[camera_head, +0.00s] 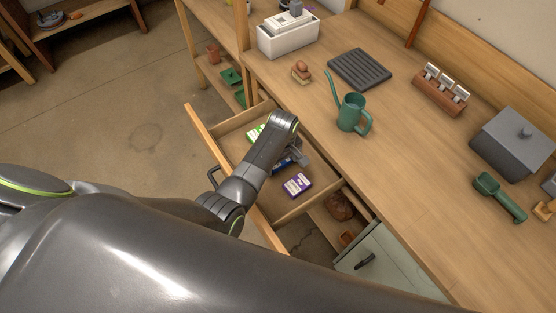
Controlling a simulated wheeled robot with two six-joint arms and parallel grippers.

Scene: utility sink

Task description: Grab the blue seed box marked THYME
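An open wooden drawer (240,121) holds small seed boxes. A blue box (281,167) lies in the middle of it, mostly hidden under my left gripper (296,160); its label cannot be read. A green and white box (254,133) lies behind it, and a purple and white box (297,185) lies nearer to me. My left gripper reaches down into the drawer at the blue box. Its fingers are small and partly covered by my wrist, so I cannot tell whether they are open or touching the box. My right gripper is not in view.
The drawer's front panel (203,133) and the workbench top (390,190) border the reach. On the bench stand a green watering can (350,113), a black ridged tray (359,69), a grey lidded bin (513,143) and a green scoop (499,197).

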